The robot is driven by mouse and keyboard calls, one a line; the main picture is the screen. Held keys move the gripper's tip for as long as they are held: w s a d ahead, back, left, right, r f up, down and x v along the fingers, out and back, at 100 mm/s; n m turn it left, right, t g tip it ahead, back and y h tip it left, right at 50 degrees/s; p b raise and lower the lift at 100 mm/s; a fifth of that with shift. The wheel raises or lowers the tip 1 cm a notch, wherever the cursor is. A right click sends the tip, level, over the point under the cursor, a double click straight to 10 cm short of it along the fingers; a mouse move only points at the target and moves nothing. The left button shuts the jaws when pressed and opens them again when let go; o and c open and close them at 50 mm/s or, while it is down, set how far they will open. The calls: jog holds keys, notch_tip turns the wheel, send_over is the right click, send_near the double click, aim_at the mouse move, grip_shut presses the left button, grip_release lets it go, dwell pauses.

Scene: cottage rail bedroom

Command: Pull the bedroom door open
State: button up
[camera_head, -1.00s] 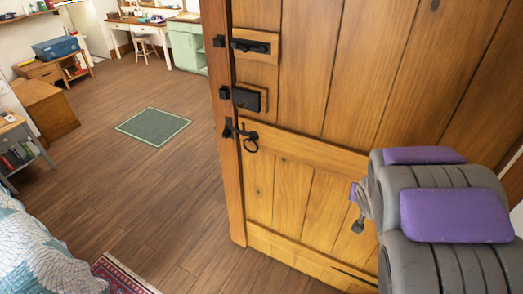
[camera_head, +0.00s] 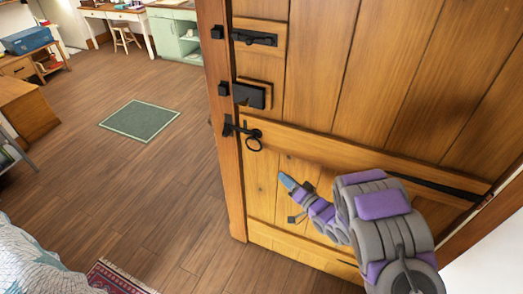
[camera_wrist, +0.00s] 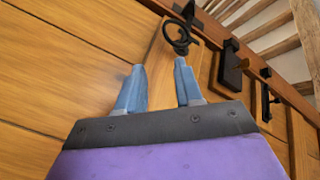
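The wooden bedroom door (camera_head: 335,90) fills the right of the head view, its left edge against a wooden post. A black ring handle (camera_head: 254,140) hangs near that edge, below a black lock box and a bolt. My gripper (camera_head: 286,181) is in front of the door, lower and to the right of the ring. In the wrist view my gripper (camera_wrist: 159,70) has its two blue fingers apart with nothing between them. The ring handle (camera_wrist: 180,38) shows just beyond the right fingertip there, apart from the fingers as far as I can tell.
The black lock box (camera_head: 250,95) and bolt (camera_head: 254,38) stick out above the ring. Wooden floor with a green mat (camera_head: 140,120) lies open to the left. A bed (camera_head: 35,265) and a red rug (camera_head: 115,277) are at the lower left.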

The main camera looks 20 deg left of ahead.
jog(key=b+x, duration=0.2)
jog(key=x, duration=1.5)
jog(key=shift+a+r, duration=0.3)
jog(key=shift+a, duration=0.1)
jog(key=shift+s+a, duration=0.1)
jog(key=shift+s, duration=0.05)
jog(key=shift+c, duration=0.4)
jog(key=c, duration=0.4)
grip_shut()
jog(key=shift+d+f, duration=0.1)
jog(key=shift+d, duration=0.15)
